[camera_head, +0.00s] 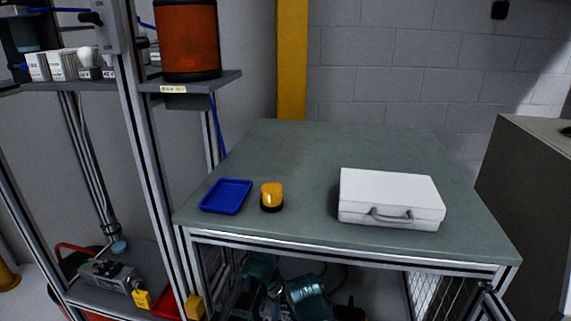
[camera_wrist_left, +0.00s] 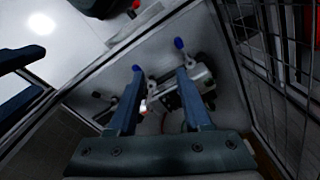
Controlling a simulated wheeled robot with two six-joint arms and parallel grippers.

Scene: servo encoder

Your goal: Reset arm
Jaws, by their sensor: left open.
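My left gripper (camera_wrist_left: 160,75) is open in the left wrist view, its two blue-grey fingers spread apart, and I see nothing held between them. Beyond the fingers is a grey metal device (camera_wrist_left: 190,95) with small levers; I cannot tell if the fingers touch it. In the head view, teal parts of my arms show low, below the front edge of the table (camera_head: 290,145). I cannot make out either gripper's jaws there. My right gripper is not clearly visible.
On the table are a blue tray (camera_head: 226,196), an amber beacon (camera_head: 272,196) and a white case (camera_head: 390,200). The table's back is clear. A metal-framed shelf rack (camera_head: 145,130) stands left, a grey cabinet (camera_head: 530,190) right. Wire mesh (camera_wrist_left: 275,70) borders the left wrist view.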

